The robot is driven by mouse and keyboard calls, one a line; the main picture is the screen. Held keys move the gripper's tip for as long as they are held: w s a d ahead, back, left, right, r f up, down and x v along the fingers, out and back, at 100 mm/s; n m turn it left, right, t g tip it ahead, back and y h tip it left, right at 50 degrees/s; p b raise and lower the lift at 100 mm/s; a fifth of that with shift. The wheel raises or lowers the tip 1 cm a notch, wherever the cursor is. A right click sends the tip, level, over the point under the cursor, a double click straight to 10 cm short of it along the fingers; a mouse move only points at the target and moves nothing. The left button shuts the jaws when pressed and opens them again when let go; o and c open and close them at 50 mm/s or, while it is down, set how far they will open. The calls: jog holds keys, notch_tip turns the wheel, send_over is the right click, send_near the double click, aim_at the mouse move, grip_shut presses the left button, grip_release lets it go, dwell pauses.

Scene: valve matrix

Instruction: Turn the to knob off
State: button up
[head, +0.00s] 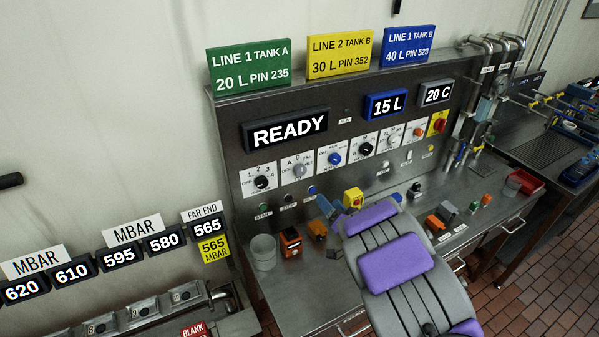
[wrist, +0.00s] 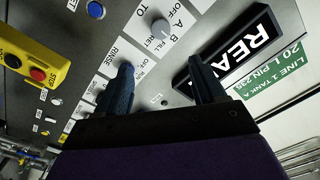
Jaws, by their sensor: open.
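My gripper (wrist: 165,75) is open, with its two dark fingers apart and nothing between them in the wrist view. In the head view its fingers (head: 330,206) are in front of the panel, below the row of dial plates. A grey knob (wrist: 160,25) sits on a white plate lettered OFF, A, B and RET, beyond the fingertips. It also shows in the head view (head: 299,170), second from the left. TO lettering is near the top of the wrist view, but its plate's full lettering is cut or blurred. The gripper stands apart from this knob.
A black knob (head: 261,182) and a blue knob (head: 334,158) flank the grey one. The READY display (head: 288,130) is above. A yellow box (head: 353,198) with a red button is close to my gripper. A grey cup (head: 263,252) stands on the metal bench.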

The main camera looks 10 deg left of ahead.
aim_at(302, 172)
jog(key=x, duration=1.5)
jog(key=shift+w+a, duration=0.15)
jog(key=shift+a, duration=0.2)
jog(key=shift+w+a+f, duration=0.15)
jog(key=shift+w+a, duration=0.45)
jog(key=shift+w, duration=0.1)
jog(key=shift+d, duration=0.15)
jog(key=c, duration=1.1)
jog(key=shift+o, duration=0.2)
